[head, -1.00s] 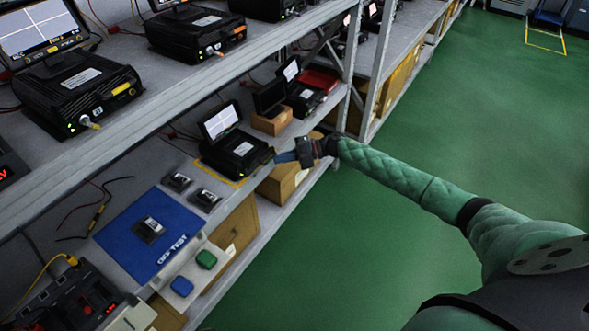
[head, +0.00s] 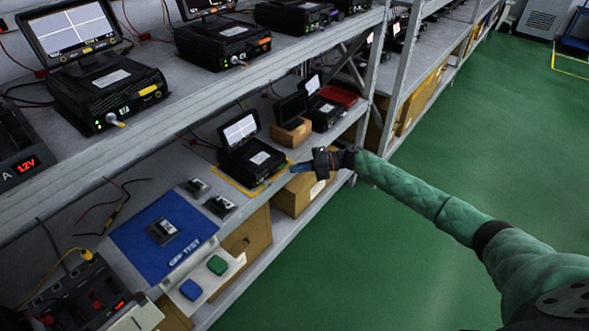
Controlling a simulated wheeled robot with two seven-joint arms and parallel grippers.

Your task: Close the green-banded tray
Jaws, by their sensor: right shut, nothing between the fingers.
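I cannot make out a green band on any tray. A black unit (head: 252,162) with a raised, lit screen (head: 240,129) sits on the lower shelf inside a yellow outline. My right gripper (head: 297,168) is shut and empty, with its blue fingertips pointing left. It is at the unit's right front corner, by the shelf's front edge. I cannot tell whether the fingertips touch the unit, and its front face is too small to read. My left gripper is not in view.
A blue mat (head: 183,245) with a small dark module (head: 163,231) lies left of the unit. A rack post (head: 372,70) stands beyond my right gripper.

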